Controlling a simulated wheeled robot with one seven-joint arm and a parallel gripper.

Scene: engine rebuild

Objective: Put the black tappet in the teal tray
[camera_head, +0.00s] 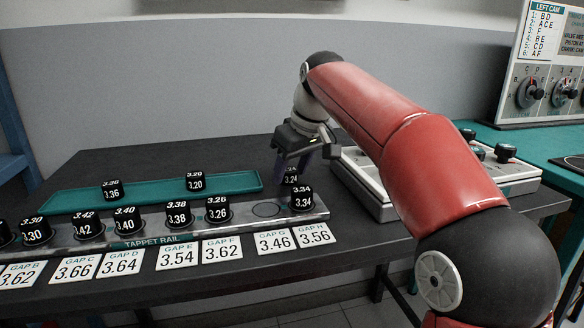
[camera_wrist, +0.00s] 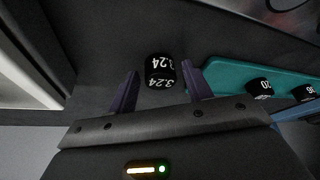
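A black tappet marked 3.24 (camera_head: 291,177) stands behind the right end of the tappet rail, apparently on the dark table, right of the teal tray (camera_head: 254,181). Its lower part is hidden by the tappet marked 3.34 (camera_head: 301,199). The tray holds two black tappets, 3.36 (camera_head: 112,190) and 3.20 (camera_head: 194,182). My gripper (camera_head: 305,162) is above and just behind the 3.24 tappet. In the wrist view its fingers (camera_wrist: 160,88) are open, with the 3.24 tappet (camera_wrist: 160,72) between and just beyond the tips, with gaps on both sides. The teal tray (camera_wrist: 225,78) lies to the right there.
The tappet rail (camera_head: 150,240) holds several more black tappets and has one empty round seat (camera_head: 268,210). White gap cards (camera_head: 222,249) line its front. A pale box with knobs (camera_head: 365,180) stands close to the right of my gripper.

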